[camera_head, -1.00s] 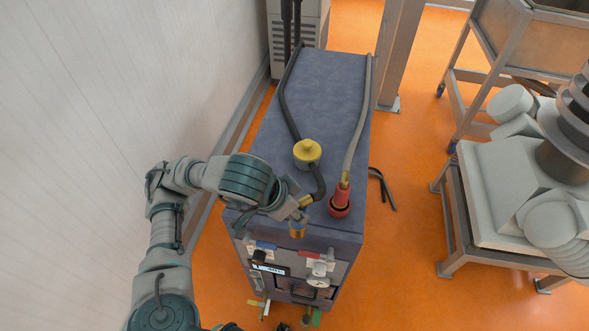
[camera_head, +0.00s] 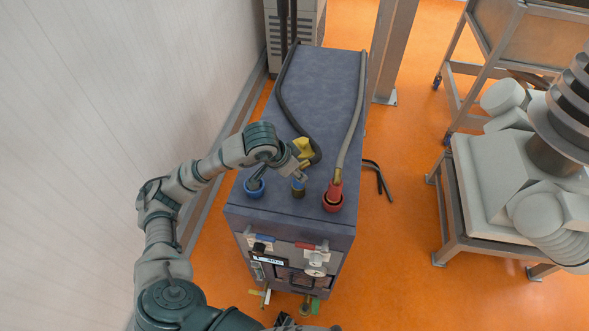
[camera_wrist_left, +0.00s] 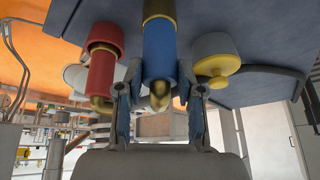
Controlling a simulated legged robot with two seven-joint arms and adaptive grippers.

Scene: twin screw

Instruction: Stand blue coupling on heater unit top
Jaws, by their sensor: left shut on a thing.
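The heater unit (camera_head: 330,105) is a dark blue-grey box with a flat top. My left gripper (camera_head: 294,172) is over the front part of this top. It is shut on the blue coupling (camera_head: 298,188), which has brass ends. In the left wrist view the blue coupling (camera_wrist_left: 160,50) sits between the two fingertips (camera_wrist_left: 160,85), with a brass tip towards the camera. Its far end is cut off by the picture edge, so I cannot tell whether it touches the top.
A red coupling (camera_head: 333,197) with a grey hose stands right of the gripper. A yellow cap (camera_head: 304,148) is just behind it, and a blue round fitting (camera_head: 254,187) is left of it. A dark hose (camera_head: 290,108) runs along the top. The rear of the top is mostly clear.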

